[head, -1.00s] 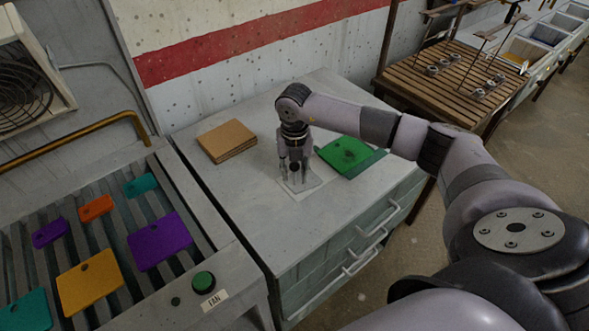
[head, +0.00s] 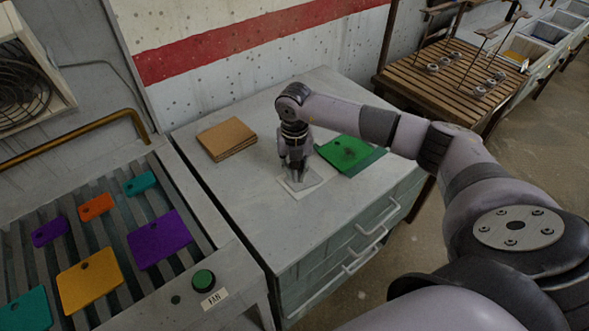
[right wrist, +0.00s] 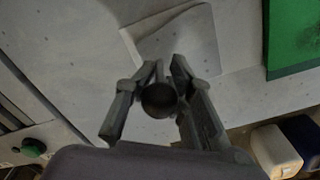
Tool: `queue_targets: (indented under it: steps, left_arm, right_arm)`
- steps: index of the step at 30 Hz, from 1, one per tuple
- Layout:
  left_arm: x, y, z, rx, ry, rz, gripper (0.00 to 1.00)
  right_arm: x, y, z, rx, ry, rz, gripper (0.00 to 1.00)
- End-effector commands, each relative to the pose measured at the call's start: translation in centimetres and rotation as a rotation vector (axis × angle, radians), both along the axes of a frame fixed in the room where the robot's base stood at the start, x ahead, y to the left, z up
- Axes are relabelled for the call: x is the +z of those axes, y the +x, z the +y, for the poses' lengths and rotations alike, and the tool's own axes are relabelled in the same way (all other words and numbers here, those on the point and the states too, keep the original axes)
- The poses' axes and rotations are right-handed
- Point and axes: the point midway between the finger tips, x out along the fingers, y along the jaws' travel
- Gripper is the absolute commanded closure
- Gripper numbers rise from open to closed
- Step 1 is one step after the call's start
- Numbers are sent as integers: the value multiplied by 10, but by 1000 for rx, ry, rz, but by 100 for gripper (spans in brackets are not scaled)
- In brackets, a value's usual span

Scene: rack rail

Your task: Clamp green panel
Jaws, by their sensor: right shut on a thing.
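The green panel (head: 346,152) lies flat on the grey cabinet top, right of my right gripper, with a darker green strip along its right side. In the right wrist view the green panel (right wrist: 292,32) shows at the upper right, apart from the fingers. My right gripper (head: 296,177) points down over a pale sheet (head: 309,187) on the cabinet top. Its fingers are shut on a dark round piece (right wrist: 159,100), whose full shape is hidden. The pale sheet (right wrist: 180,42) also shows beyond the fingertips. My left gripper is not in view.
A stack of brown boards (head: 227,138) lies on the cabinet (head: 230,215), left of the gripper. A slatted wooden table (head: 440,82) stands at the back right. The cabinet's front area is clear.

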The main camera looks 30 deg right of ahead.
Motion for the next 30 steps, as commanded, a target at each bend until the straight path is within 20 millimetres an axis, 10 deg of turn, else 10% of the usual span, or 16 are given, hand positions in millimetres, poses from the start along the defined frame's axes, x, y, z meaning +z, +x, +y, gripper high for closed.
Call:
queue_targets:
  steps: [8,20,30]
  left_arm:
    - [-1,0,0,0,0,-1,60]
    - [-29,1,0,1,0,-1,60]
    - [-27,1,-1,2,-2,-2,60]
  right_arm:
    - [3,3,-3,-3,0,-9,100]
    - [4,10,-72,-6,-2,-14,100]
    - [7,10,-79,-8,-6,-16,100]
